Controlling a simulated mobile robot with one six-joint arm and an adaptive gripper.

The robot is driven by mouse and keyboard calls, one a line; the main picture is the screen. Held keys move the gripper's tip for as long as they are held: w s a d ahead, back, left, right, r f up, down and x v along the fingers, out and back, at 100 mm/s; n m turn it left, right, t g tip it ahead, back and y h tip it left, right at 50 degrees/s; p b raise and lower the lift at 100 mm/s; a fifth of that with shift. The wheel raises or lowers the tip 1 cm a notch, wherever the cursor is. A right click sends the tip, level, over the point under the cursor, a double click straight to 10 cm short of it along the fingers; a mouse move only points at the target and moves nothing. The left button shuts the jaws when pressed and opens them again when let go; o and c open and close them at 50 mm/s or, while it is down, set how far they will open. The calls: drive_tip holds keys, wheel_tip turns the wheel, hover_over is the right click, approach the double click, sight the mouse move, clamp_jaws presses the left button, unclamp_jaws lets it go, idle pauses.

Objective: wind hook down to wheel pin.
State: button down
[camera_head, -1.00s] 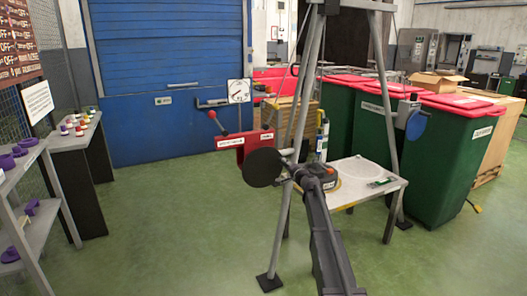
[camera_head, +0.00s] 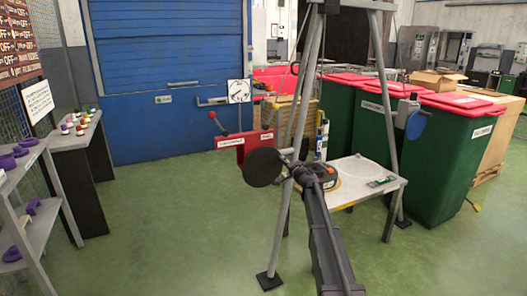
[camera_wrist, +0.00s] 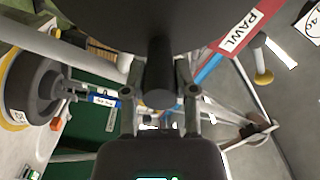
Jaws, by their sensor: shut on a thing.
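My gripper (camera_wrist: 158,92) is shut on a dark cylindrical crank handle (camera_wrist: 160,70) that stands out from a large dark disc (camera_wrist: 150,20). The disc (camera_head: 263,167) also shows in the head view, in front of the tripod. The dark grey wheel (camera_wrist: 38,88) lies at the left of the wrist view on a pale table. In the head view it is partly hidden behind my arm. I cannot make out the hook tip or the pin.
A red housing (camera_head: 244,143) carries a lever with a red ball (camera_head: 212,115); a red PAWL label (camera_wrist: 241,27) shows in the wrist view. Tripod legs (camera_head: 283,230) surround the white table (camera_head: 362,187). Green bins (camera_head: 440,150) stand right. The left floor is clear.

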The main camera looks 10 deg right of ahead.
drive_tip(key=shift+w+a+r+n, duration=0.1)
drive_tip(key=shift+a+r+n, duration=0.2)
drive_tip(key=shift+n, duration=0.2)
drive_tip(key=shift+a+r+n+p, duration=0.35)
drive_tip(key=shift+r+n+p, duration=0.3)
drive_tip(key=shift+n+p, duration=0.3)
drive_tip(key=shift+s+a+r, duration=0.1)
drive_tip(key=shift+s, duration=0.1)
drive_tip(key=shift+s+a+r+n+p, duration=0.1)
drive_tip(key=shift+a+r+n+p, duration=0.2)
drive_tip(key=shift+n, duration=0.35)
drive_tip(key=shift+s+a+r+n+p, duration=0.1)
drive_tip(key=shift+a+r+n+p, duration=0.2)
drive_tip(key=shift+n, duration=0.3)
drive_tip(key=shift+s+a, duration=0.1)
drive_tip(key=shift+a, duration=0.05)
drive_tip(key=shift+a+r+n, duration=0.1)
drive_tip(key=shift+n, duration=0.3)
drive_tip(key=shift+c, duration=1)
unclamp_jaws()
